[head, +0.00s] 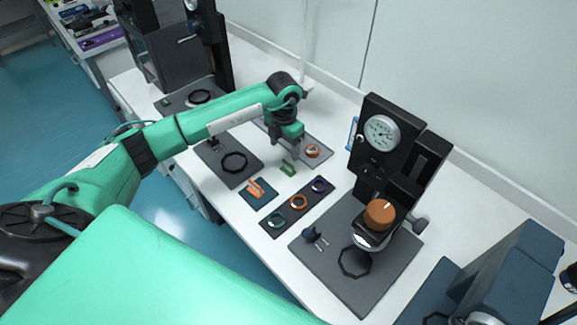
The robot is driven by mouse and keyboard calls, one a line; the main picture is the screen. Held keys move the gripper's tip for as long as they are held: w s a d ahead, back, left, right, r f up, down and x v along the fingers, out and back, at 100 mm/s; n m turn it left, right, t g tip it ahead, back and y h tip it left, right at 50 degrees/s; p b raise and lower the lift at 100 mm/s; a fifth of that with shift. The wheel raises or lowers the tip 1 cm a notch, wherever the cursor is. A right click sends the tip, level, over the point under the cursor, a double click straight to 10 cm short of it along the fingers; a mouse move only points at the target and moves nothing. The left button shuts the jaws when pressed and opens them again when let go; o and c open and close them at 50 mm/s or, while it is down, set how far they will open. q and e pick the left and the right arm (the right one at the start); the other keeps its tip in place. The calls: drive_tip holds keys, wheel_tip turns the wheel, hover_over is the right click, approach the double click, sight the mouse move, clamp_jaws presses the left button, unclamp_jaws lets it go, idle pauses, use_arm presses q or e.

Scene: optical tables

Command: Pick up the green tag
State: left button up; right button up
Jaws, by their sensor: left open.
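A small green tag (288,168) lies on the white table near the middle of the view, between the dark mats. My left gripper (288,156) is open, pointing down just above and behind the tag. The fingers look apart from the tag, though the exact height gap is hard to tell. My right gripper is not in view.
An orange tag (256,189) lies on a small blue mat in front. A dark strip (285,217) holds teal, orange and purple rings. A black gauge stand (385,140) rises at right. A grey mat with a dark ring (234,162) lies left.

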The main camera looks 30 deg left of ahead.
sight(288, 163)
use_arm(q)
wheel_tip(288, 163, down, 4)
drive_tip(key=shift+w+r+p, duration=0.1)
drive_tip(key=shift+r+p, duration=0.1)
drive_tip(key=shift+p, duration=0.1)
drive_tip(key=shift+d+f+p, duration=0.15)
drive_tip(key=shift+f+p, duration=0.2)
drive_tip(key=shift+p, duration=0.05)
drive_tip(key=f, duration=0.1)
drive_tip(key=f+p, duration=0.1)
drive_tip(key=f, duration=0.1)
drive_tip(key=shift+d+f+p, duration=0.25)
drive_tip(key=shift+d+p, duration=0.05)
drive_tip(key=shift+p, duration=0.1)
drive_tip(key=shift+w+f, duration=0.1)
drive_tip(key=shift+f, duration=0.5)
drive_tip(key=c, duration=1)
drive_tip(key=shift+r, duration=0.1)
drive_tip(key=shift+c, duration=0.2)
